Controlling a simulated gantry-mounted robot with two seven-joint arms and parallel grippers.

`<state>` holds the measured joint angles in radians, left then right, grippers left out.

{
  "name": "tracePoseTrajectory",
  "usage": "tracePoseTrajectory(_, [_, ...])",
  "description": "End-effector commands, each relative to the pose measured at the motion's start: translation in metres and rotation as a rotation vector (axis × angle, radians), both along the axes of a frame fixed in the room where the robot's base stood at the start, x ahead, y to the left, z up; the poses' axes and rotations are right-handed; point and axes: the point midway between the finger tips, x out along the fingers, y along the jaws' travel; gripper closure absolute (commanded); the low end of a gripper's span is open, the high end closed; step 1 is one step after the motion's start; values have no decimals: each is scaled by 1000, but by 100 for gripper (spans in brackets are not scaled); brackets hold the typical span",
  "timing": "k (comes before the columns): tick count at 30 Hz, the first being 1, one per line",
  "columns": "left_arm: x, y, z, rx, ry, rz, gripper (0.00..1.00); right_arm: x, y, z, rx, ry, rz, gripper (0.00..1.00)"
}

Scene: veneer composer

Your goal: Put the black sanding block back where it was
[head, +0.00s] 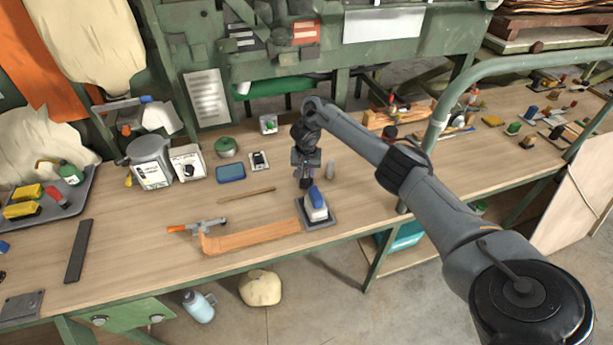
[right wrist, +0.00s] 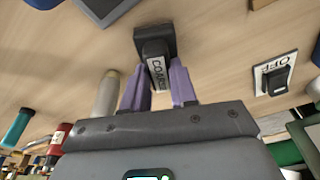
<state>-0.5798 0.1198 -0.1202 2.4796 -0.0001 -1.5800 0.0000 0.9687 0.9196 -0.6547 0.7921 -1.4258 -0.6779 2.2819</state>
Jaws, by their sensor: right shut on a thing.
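The black sanding block (right wrist: 154,42) shows in the right wrist view, with a pale label reading something like "COARSE" on its raised part. My right gripper (right wrist: 160,88) is shut on it, with one purple finger on each side of the raised part. In the head view, my right gripper (head: 305,182) points down at the workbench, just behind a blue and white block (head: 316,204) on a dark grey pad (head: 325,222). The sanding block is mostly hidden there. I cannot tell whether it touches the bench top. My left gripper is not in view.
A switch plate (head: 259,160), a blue tray (head: 230,172), a wooden stick (head: 247,195) and an orange strip (head: 250,238) lie to the left. The bench (head: 150,225) has free room at left.

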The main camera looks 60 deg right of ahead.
Motion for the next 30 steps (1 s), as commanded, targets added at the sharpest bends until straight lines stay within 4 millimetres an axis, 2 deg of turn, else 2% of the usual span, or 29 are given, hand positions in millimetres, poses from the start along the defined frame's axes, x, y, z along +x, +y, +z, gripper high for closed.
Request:
tracePoseTrajectory(2, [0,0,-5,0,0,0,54,0,0,-7,0,0,0,100])
tracePoseTrajectory(14, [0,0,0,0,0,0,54,0,0,-8,1,-1,-1,100])
tracePoseTrajectory(15, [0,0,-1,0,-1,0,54,0,0,-9,0,-2,-1,67])
tracePoseTrajectory(19, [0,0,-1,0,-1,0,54,0,0,-9,1,-1,-1,48])
tracePoseTrajectory(30, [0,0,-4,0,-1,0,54,0,0,-7,0,-1,0,48])
